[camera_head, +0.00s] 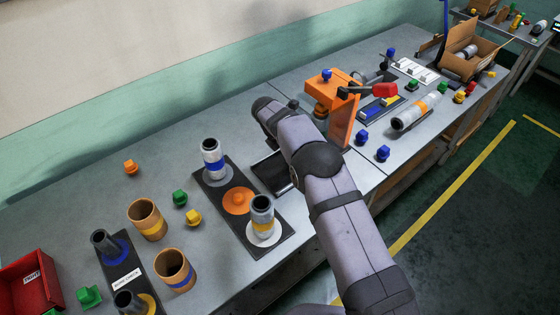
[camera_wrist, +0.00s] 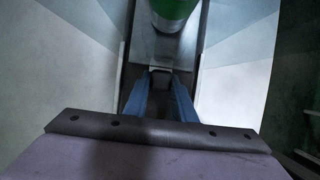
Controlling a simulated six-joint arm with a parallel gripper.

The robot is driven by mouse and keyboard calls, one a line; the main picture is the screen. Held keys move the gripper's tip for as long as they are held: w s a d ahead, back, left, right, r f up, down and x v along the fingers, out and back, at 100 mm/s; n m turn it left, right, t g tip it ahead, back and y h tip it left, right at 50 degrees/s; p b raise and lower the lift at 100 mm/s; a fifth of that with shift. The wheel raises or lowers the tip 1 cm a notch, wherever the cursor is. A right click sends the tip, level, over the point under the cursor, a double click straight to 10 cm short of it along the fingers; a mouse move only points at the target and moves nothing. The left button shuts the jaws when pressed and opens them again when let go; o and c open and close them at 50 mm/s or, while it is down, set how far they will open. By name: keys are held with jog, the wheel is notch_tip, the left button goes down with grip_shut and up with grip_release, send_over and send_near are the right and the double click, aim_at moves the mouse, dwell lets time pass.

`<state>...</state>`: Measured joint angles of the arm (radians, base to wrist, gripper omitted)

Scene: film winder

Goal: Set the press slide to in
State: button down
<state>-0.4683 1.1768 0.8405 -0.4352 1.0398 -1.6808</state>
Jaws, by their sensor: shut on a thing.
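That piece is at the near end of a grey plate (camera_wrist: 157,45), which looks like the press slide. A green cylinder (camera_wrist: 176,10) is on the plate, cut off by the top edge. In the head view my arm hides the gripper and the slide, so I cannot tell the slide's position there.
A black board (camera_head: 213,193) with several discs and rolls lies left of my arm. Cups, coloured blocks and a red bin (camera_head: 30,282) are farther left. A grey roll (camera_head: 415,112) and blue blocks (camera_head: 383,153) lie right of the press. Boxes stand at the far right.

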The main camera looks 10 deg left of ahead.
jog(key=shift+w+d, duration=1)
jog(key=shift+r, duration=0.1)
jog(key=shift+w+d, duration=0.1)
jog(key=c, duration=1.5)
grip_release()
jog(key=shift+r, duration=0.1)
jog(key=shift+b+v, duration=1.2)
jog(key=shift+v, duration=2.35)
